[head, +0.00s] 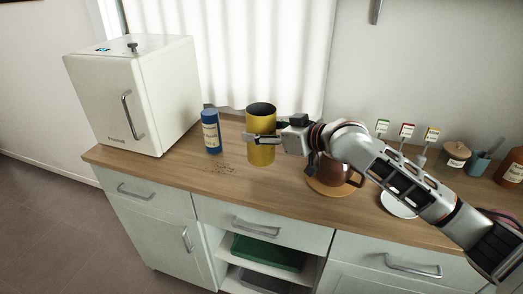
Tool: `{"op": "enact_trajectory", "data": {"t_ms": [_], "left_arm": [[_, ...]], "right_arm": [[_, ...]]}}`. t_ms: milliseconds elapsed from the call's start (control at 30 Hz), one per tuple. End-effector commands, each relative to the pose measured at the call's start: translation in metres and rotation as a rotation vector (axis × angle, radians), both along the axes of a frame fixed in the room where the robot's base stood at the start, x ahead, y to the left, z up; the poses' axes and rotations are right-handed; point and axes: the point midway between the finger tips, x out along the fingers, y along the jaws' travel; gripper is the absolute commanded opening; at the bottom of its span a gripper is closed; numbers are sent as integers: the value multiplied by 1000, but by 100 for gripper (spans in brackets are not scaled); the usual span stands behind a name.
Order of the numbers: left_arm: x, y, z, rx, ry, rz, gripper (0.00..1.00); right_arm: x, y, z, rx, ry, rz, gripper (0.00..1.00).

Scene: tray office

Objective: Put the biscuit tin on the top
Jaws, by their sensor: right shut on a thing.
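A yellow cylindrical tin (262,153), dark at its top, stands upright at the counter's middle; I take it to be the biscuit tin. My right gripper (262,138) reaches in from the right, its fingers shut on the tin's upper part. I cannot tell whether the tin's base touches the wood. The wooden counter top (190,187) runs across the view. A white box-shaped cabinet (166,95) with a door handle stands at its left end, with a small dark knob on its flat top. My left gripper is not in view.
A brown pot (333,172) is partly behind my right arm. A lidded jar (454,156), a teal cup (478,164) and an amber bottle (511,168) stand at the right. A green tray (268,252) lies on a shelf below.

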Motion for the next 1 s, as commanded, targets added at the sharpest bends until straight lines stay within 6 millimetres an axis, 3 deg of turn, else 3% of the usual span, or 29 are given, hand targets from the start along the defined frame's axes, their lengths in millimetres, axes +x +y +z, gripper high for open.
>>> {"op": "enact_trajectory", "data": {"t_ms": [267,533,933,967,1000], "left_arm": [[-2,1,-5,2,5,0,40],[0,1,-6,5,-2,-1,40],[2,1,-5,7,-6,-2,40],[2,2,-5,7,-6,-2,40],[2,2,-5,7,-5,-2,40]], "right_arm": [[0,0,-20,2,0,1,29],[0,0,-57,0,1,0,29],[0,0,-60,2,-1,0,29],[0,0,-60,0,-1,0,57],[0,0,-60,0,-1,0,67]]}}
